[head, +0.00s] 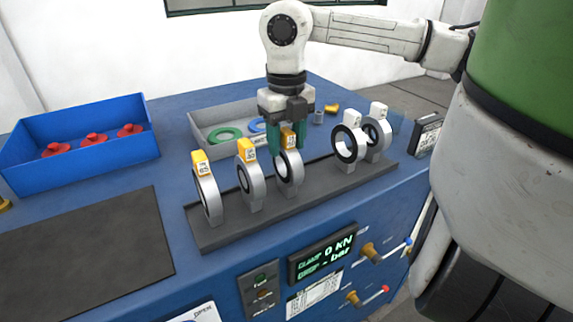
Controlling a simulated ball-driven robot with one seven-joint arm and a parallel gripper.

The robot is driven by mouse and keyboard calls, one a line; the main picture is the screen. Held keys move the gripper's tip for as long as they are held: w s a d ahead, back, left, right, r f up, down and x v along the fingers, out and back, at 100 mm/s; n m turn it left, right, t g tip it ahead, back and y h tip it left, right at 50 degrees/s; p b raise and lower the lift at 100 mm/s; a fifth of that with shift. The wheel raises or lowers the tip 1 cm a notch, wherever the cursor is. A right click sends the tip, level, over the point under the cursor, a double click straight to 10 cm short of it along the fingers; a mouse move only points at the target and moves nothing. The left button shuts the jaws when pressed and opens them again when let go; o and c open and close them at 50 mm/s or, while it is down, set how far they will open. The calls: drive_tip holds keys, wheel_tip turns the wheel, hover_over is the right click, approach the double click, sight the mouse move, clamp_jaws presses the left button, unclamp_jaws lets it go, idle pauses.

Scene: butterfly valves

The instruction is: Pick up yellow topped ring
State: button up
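Three yellow-topped rings stand upright in a row on the dark rack: a left one (207,195), a middle one (251,180) and a right one (289,172). My gripper (289,149) points down over the right one. Its two green fingers stand on either side of that ring's yellow top. The ring still stands in line with the others on the rack. I cannot tell whether the fingers touch the yellow top or leave a small gap.
Two white-topped rings (349,143) (378,134) stand further right on the rack (225,232). Behind is a grey bin (203,139) with green and blue rings. A blue bin (75,175) with red parts is at left. A dark mat (80,245) lies bare in front of it.

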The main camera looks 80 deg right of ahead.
clamp_jaws()
drive_tip(key=shift+r, duration=0.15)
idle(0.4)
